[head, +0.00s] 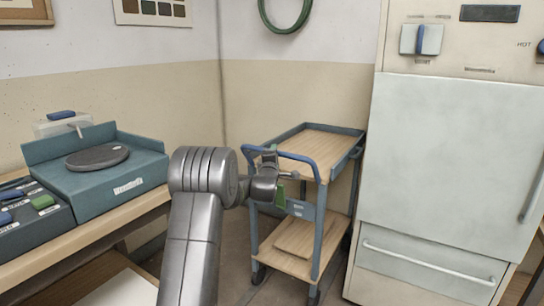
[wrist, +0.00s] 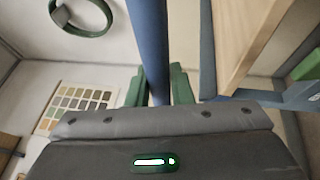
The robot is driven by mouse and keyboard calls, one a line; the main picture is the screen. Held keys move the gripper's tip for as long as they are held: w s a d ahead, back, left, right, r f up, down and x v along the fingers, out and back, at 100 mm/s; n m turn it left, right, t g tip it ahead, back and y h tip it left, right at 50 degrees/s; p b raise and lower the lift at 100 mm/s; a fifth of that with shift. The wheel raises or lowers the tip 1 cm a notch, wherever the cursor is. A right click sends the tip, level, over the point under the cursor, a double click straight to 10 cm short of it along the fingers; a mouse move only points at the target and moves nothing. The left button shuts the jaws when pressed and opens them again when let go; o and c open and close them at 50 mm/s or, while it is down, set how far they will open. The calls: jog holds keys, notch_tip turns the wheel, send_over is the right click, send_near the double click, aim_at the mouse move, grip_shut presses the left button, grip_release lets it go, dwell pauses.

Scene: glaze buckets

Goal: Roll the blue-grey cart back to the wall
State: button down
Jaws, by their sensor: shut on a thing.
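The blue-grey cart (head: 356,150) stands upright on the floor in the head view, with a wooden top shelf and a wooden lower shelf. Its blue push handle (head: 300,157) faces my side. My gripper (head: 271,178) is at the left side of this handle. In the wrist view the blue handle bar (wrist: 151,45) runs between the green fingers of my gripper (wrist: 157,88), which are shut on it. The cart's far end is near the beige back wall (head: 290,95); I cannot tell whether they touch. Part of the cart's left side is hidden by my gripper.
A tall pale cabinet (head: 450,150) with a lower drawer stands close on the cart's right. A bench on the left holds a teal device (head: 110,180) with a round dark plate. A green hose ring (head: 285,18) hangs on the wall above. The cart's top is empty.

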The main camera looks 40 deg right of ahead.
jog(key=shift+d+r, duration=0.15)
jog(key=shift+r, duration=0.05)
jog(key=c, duration=1.7)
grip_release()
jog(key=shift+r, duration=0.1)
jog(key=shift+c, duration=0.2)
jog(key=o, duration=0.4)
jog(key=shift+w+d+f, duration=0.15)
jog(key=shift+d+f, duration=0.05)
jog(key=shift+o, duration=0.2)
jog(key=shift+f, duration=0.1)
jog(key=v, duration=1.4)
jog(key=shift+p, duration=0.45)
jog(key=shift+w+d, duration=0.1)
jog(key=shift+d, duration=0.05)
